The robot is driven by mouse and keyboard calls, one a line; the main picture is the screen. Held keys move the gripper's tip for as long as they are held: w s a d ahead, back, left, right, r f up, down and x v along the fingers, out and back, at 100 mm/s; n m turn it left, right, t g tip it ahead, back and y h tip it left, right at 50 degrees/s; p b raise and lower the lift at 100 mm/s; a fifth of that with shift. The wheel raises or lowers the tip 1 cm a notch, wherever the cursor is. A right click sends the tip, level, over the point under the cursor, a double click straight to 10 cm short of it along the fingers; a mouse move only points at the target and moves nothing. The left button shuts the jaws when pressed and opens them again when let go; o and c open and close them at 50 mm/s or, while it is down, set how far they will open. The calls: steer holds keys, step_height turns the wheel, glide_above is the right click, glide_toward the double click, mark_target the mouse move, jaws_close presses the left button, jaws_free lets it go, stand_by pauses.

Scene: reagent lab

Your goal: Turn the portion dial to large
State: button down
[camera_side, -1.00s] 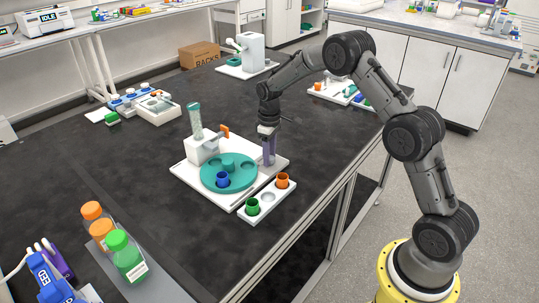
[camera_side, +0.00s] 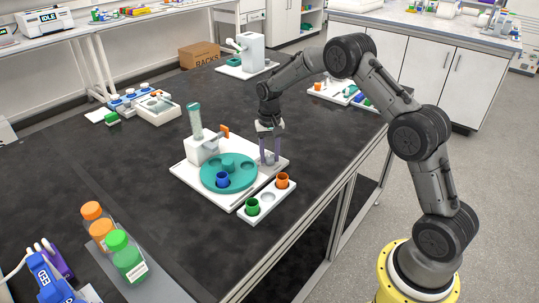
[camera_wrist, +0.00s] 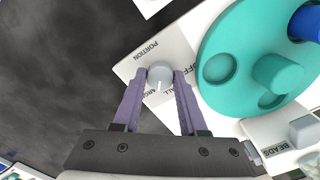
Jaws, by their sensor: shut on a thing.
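The portion dial (camera_wrist: 159,76) is a small round grey knob on the white base plate of the dispenser. A pale pointer line on it points toward the bottom of the wrist view. My gripper (camera_side: 270,161) points down at the plate's right corner, its two purple fingers shut on the dial from both sides in the wrist view. The printed word PORTION is beside the dial, with OFF on its other side. The SMALL and LARGE labels are partly hidden by the fingers and dial, so the exact setting is hard to read. In the side view the fingers hide the dial.
A teal turntable (camera_side: 240,181) with a blue cup (camera_side: 222,180) sits next to the dial. A white tray (camera_side: 268,198) holds a green cup (camera_side: 252,206) and an orange cup (camera_side: 282,180). The dispenser (camera_side: 201,147) stands behind. Dark tabletop left of the plate is clear.

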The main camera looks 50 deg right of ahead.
mark_target(269, 157)
steer(key=shift+r+m, duration=0.15)
steer(key=shift+m, duration=1.15)
steer(key=shift+w, duration=0.1)
steer(key=shift+c, duration=2.2)
jaws_free()
step_height(269, 157, up, 14)
